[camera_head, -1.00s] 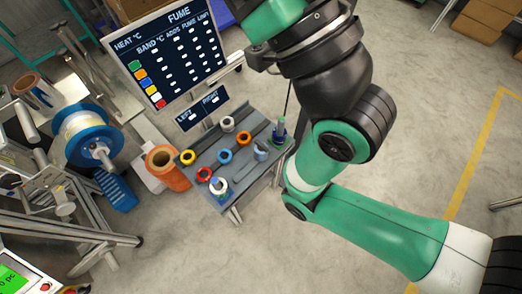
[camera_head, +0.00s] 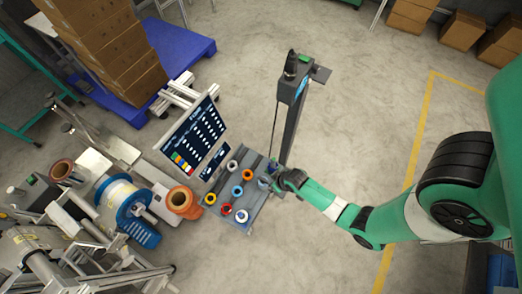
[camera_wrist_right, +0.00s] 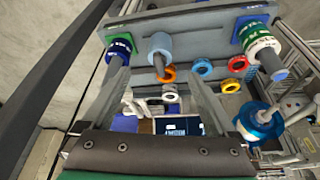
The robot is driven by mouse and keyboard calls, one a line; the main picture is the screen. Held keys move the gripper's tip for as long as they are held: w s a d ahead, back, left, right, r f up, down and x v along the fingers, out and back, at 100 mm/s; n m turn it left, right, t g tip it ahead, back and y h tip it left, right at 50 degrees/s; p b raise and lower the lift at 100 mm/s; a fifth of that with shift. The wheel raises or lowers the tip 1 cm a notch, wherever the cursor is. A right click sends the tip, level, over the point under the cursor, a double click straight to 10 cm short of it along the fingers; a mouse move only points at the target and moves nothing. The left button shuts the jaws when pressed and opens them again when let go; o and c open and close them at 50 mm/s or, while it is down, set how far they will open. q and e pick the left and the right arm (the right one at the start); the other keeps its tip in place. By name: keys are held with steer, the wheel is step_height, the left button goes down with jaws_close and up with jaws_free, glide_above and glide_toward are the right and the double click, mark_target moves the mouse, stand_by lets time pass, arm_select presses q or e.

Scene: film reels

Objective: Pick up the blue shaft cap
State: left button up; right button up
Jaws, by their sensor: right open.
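A light blue cylindrical piece (camera_wrist_right: 160,46), which looks like the blue shaft cap, stands on the grey work board (camera_head: 218,180) in the right wrist view. My right gripper (camera_wrist_right: 157,78) is open, with one finger either side of the space below this piece and nothing held between them. In the head view the right gripper (camera_head: 274,177) is at the board's right edge and partly hides that corner. A shaft (camera_wrist_right: 119,50) with green, white and dark blue parts stands beside the left finger. My left gripper is out of view.
Another banded shaft (camera_wrist_right: 264,48) stands at the board's other end. Yellow (camera_head: 210,198), blue (camera_head: 237,190), orange (camera_head: 248,174) and red (camera_head: 226,209) rings lie on the board.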

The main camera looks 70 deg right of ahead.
mark_target(265, 181)
steer(key=b+x, duration=0.6)
steer(key=shift+w+d+f, duration=0.1)
steer(key=shift+w+f, duration=0.15)
steer(key=shift+f, duration=0.1)
steer(key=shift+w, duration=0.1)
steer(key=b+x, duration=0.4)
steer(key=x, duration=0.1)
steer(key=shift+w+d+r, duration=0.1)
steer(key=shift+w+d, duration=0.05)
steer(key=shift+w, duration=0.05)
steer(key=shift+r, duration=0.1)
jaws_close()
